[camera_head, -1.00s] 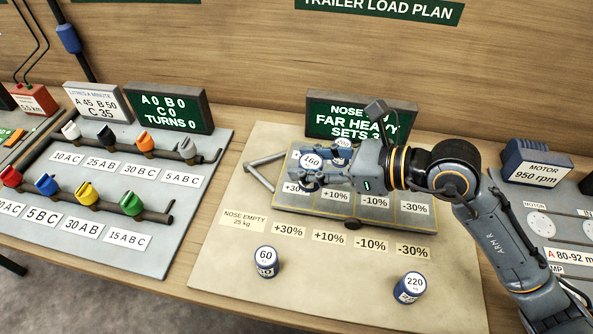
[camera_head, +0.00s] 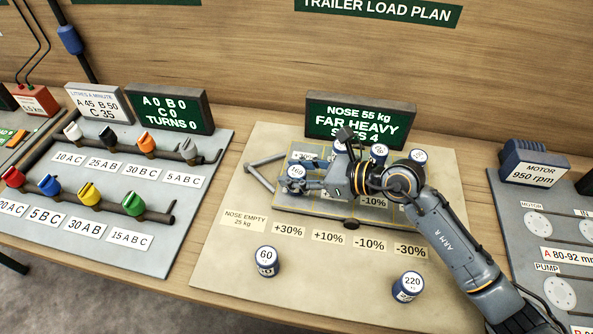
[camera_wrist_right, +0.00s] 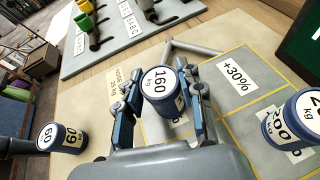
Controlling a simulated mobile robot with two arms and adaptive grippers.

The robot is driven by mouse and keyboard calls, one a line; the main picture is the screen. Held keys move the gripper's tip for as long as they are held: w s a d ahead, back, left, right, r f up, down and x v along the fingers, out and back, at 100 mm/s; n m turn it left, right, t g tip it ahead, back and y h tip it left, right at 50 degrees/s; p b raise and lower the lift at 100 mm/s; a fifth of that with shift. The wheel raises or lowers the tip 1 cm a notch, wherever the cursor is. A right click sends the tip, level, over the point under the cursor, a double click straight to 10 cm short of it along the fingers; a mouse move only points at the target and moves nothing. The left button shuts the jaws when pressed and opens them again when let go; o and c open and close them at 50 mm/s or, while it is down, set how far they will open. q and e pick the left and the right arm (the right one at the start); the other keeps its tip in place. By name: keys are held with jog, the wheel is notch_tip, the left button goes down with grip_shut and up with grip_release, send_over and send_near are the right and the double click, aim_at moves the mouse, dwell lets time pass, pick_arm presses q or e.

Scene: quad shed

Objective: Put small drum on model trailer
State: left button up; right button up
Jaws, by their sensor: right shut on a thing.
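My right gripper (camera_head: 302,174) is shut on a small blue drum with a white top marked 160 (camera_head: 295,178). The same drum (camera_wrist_right: 160,88) shows between the two fingers in the right wrist view. It is upright at the near left corner of the model trailer (camera_head: 320,208); I cannot tell whether it touches the bed. Several other drums stand along the trailer's far row, including one at its right end (camera_head: 418,157). A drum marked 60 (camera_head: 266,262) and one marked 220 (camera_head: 407,287) stand on the board in front. My left gripper is not in view.
A green display (camera_head: 360,120) behind the trailer reads NOSE 55 kg, FAR HEAVY, SETS 4. A valve board (camera_head: 100,200) lies to the left and a motor and pump board (camera_head: 530,190) to the right. The board between the two front drums is clear.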

jog(key=shift+f, duration=0.2)
jog(key=o, duration=1.2)
jog(key=shift+r, duration=0.25)
jog(key=shift+s+d, duration=0.1)
jog(key=shift+d, duration=0.25)
jog(key=b+v, duration=0.2)
jog(key=v, duration=0.8)
jog(key=shift+s+d+r, duration=0.1)
jog(key=shift+s+d, duration=0.05)
jog(key=shift+d, duration=0.05)
jog(key=shift+s+d+r, duration=0.15)
jog(key=shift+d+r, duration=0.05)
jog(key=shift+d, duration=0.1)
